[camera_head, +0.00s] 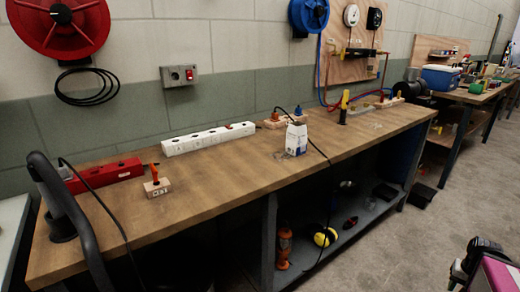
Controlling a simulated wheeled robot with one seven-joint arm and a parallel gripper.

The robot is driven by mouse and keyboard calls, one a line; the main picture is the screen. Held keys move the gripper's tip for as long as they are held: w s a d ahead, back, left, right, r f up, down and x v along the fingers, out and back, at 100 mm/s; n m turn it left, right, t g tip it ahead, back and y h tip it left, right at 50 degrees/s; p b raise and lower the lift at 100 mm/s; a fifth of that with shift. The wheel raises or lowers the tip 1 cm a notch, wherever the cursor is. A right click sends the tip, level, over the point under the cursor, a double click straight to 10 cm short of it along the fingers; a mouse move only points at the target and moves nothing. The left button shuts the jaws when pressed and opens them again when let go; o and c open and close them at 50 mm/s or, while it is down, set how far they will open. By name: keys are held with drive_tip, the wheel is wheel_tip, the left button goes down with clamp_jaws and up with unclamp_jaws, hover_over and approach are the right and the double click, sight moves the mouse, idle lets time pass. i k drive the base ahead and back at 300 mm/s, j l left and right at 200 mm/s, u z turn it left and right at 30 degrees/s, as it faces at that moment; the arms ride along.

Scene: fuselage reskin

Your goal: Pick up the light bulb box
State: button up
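A small white box (296,138), which looks like the light bulb box, stands upright on the wooden workbench (225,180), near the front edge at about the middle of its length. Its printing is too small to read. A black cable passes close by it and hangs over the front edge.
A white power strip (208,138) and a red one (104,176) lie along the back. A small block with an orange-red piece (157,184) stands at the left. Orange-topped parts are behind the box. Bare wood lies left of the box. A shelf below holds yellow earmuffs (325,237).

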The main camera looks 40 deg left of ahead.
sight(297, 136)
drive_tip(key=u, duration=1.7)
drive_tip(key=k+j+z, duration=0.1)
drive_tip(key=k+j, duration=0.1)
drive_tip(key=j, duration=0.05)
